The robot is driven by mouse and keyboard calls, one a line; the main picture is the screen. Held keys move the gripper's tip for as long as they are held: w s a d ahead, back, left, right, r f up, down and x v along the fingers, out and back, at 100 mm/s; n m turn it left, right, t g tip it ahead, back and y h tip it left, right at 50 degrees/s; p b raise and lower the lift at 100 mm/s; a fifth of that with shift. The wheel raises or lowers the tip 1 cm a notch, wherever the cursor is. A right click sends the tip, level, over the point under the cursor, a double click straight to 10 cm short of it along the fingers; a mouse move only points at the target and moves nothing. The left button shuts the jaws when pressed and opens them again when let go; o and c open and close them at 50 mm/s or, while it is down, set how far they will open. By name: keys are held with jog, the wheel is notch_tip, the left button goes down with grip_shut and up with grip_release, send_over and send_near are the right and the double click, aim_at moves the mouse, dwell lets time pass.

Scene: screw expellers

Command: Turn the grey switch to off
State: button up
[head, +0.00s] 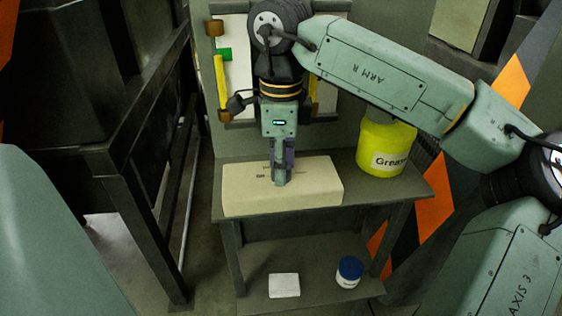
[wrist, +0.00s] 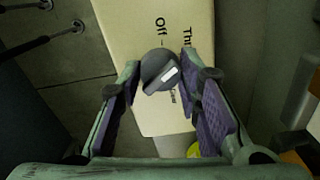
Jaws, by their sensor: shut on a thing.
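The grey switch (wrist: 158,68) is a round dark grey knob with a white mark on its lower right side in the wrist view. It sits on a cream box (head: 320,190), which also shows in the wrist view (wrist: 120,15). The printed word "Off" with a short line is above the knob there, and the white mark does not face it. My gripper (head: 281,182) reaches down to the box top in the head view. In the wrist view my gripper (wrist: 160,75) is shut on the switch, one finger each side.
The box lies on a dark metal table (head: 385,190). A yellow grease bucket (head: 372,140) stands at the table's right. A blue-lidded jar (head: 349,271) and a white block (head: 284,286) are on the lower shelf. A dark metal frame (head: 150,150) stands left.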

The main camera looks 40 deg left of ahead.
jog(key=n, duration=0.4)
jog(key=shift+r+n, duration=0.1)
jog(key=shift+n, duration=1.9)
jog(key=o, duration=1.2)
notch_tip(320, 180, up, 12)
jog(key=shift+f, duration=0.1)
